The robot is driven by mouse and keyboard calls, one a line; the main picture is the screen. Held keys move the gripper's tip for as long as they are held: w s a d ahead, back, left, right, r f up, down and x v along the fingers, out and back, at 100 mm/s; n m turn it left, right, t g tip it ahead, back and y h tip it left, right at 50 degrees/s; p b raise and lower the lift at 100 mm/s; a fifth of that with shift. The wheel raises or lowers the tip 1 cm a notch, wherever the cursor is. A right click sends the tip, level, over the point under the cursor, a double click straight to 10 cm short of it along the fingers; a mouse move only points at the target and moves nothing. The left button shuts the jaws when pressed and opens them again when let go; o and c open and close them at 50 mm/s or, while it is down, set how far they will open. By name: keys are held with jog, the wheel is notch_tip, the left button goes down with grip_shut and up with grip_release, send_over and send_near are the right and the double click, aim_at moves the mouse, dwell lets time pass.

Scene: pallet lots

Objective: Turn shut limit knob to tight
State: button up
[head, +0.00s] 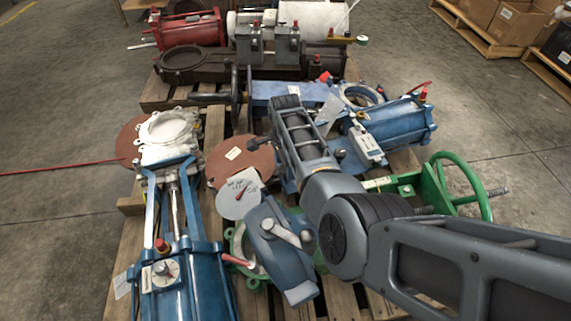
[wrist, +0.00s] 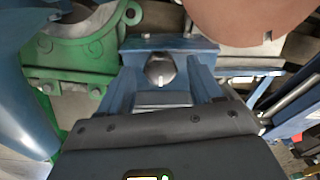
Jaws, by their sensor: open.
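I cannot tell which part is the shut limit knob; no label is readable. A blue actuator (head: 185,285) at the lower left of the head view carries a small round white dial (head: 164,271) with a knob on it. A white box (head: 364,140) sits beside another blue actuator (head: 392,127) at the right. My gripper (wrist: 163,90) is open; its dark body crosses the bottom of the wrist view. A rounded silver piece (wrist: 160,69) shows ahead of it, framed by blue parts, with no visible contact. My fingertips are not clear in the head view.
The parts lie crowded on a wooden pallet. A green flange (wrist: 72,62) and a brown disc (wrist: 235,18) are close to my gripper. A green handwheel (head: 463,185) stands at the right, near my arm. The concrete floor (head: 60,240) at the left is mostly clear.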

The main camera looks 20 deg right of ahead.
notch_tip(320, 180, up, 7)
jog(key=p, duration=0.3)
jog(key=shift+s+r, duration=0.1)
jog(key=shift+r, duration=0.05)
dwell(0.3)
